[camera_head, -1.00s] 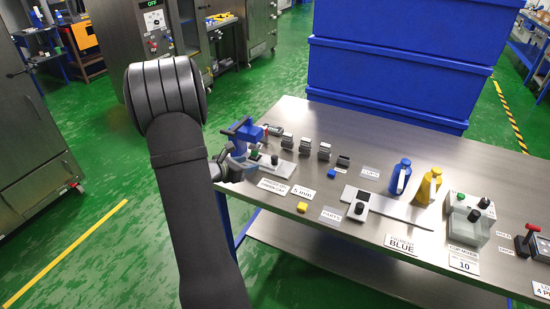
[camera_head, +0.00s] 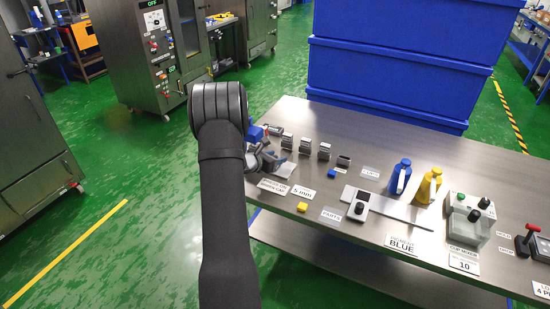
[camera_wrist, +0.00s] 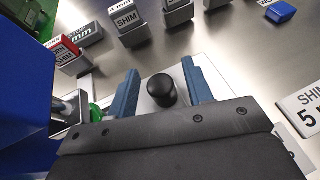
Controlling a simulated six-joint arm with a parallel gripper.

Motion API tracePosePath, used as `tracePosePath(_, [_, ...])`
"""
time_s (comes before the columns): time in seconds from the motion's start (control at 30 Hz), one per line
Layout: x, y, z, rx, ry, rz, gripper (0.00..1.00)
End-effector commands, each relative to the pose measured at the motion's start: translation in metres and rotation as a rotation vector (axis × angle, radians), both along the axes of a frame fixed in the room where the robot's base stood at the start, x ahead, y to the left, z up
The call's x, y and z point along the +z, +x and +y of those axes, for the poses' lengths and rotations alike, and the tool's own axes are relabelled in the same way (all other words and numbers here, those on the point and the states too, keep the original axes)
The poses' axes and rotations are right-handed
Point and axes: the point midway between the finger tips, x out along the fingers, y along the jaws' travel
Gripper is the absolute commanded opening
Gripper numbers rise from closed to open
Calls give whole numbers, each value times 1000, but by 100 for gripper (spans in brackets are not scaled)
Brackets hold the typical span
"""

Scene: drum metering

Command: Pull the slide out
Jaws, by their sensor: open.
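In the wrist view, a black round knob (camera_wrist: 162,90) stands on a pale plate (camera_wrist: 220,78), which looks like the slide. My gripper (camera_wrist: 160,70) is open, with one blue finger on each side of the knob. Gaps show between the knob and both fingers, so it is not gripped. The near part of the plate is hidden under the gripper body. In the head view, my gripper (camera_head: 268,160) is at the table's left end, partly behind my arm, and the knob there is hidden.
Several shim blocks (camera_head: 306,146) stand behind the gripper. A green knob (camera_wrist: 96,111) and a blue body (camera_wrist: 25,90) are close on its left. A second plate with a black knob (camera_head: 359,207), blue (camera_head: 400,176) and yellow (camera_head: 428,184) bottles stand further right.

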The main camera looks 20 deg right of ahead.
Motion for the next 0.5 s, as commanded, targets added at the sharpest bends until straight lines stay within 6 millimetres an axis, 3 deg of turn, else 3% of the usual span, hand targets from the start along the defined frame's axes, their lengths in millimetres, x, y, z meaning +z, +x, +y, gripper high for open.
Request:
tracePosePath(0.2, [0, 0, 0, 0, 0, 0, 44])
tracePosePath(0.43, [0, 0, 0, 0, 0, 0, 0])
tracePosePath(0.5, [0, 0, 0, 0, 0, 0, 0])
